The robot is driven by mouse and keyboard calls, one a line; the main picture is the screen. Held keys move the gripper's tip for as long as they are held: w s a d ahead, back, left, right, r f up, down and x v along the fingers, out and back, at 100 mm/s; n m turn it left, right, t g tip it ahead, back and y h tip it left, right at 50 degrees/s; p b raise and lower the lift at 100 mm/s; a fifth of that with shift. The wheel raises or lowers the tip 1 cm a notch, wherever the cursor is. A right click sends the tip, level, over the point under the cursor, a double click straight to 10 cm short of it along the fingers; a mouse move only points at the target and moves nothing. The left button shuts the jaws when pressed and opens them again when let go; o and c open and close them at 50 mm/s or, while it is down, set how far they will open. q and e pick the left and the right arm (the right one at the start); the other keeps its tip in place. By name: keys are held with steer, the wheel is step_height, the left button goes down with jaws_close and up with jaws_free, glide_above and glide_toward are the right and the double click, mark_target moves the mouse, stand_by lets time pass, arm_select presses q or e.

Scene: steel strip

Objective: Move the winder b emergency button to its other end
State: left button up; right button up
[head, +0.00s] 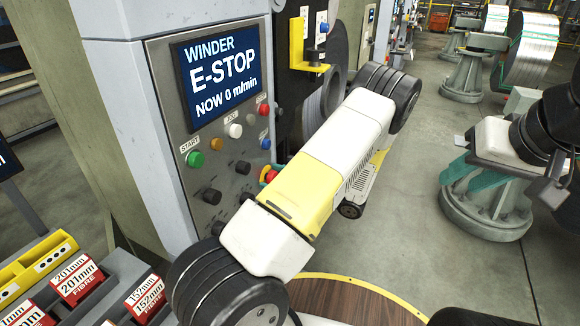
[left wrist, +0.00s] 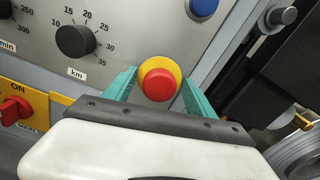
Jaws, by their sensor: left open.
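The emergency button (left wrist: 159,86) is a red mushroom head on a yellow collar, on the grey control panel (head: 185,122). In the head view the red button (head: 270,175) shows only partly beside my left arm. My left gripper (left wrist: 159,74) is open, its teal fingers on either side of the button; I cannot tell whether they touch it. In the head view my forearm mostly hides this gripper. The panel screen (head: 217,80) reads "WINDER E-STOP NOW 0 m/min". My right gripper (head: 505,160) is at the right, away from the panel; its finger opening is unclear.
Black knobs (head: 212,196), a green START button (head: 195,159) and a blue button (head: 265,144) sit close by on the panel. In the left wrist view a red switch (left wrist: 14,110) is at left. Red labelled blocks (head: 78,284) lie lower left. Floor (head: 415,215) is open at centre right.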

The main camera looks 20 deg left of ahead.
arm_select(q)
jaws_close()
steer(key=shift+s+d, duration=0.15)
steer(key=shift+d, duration=0.8)
jaws_free()
steer(key=shift+d, duration=0.1)
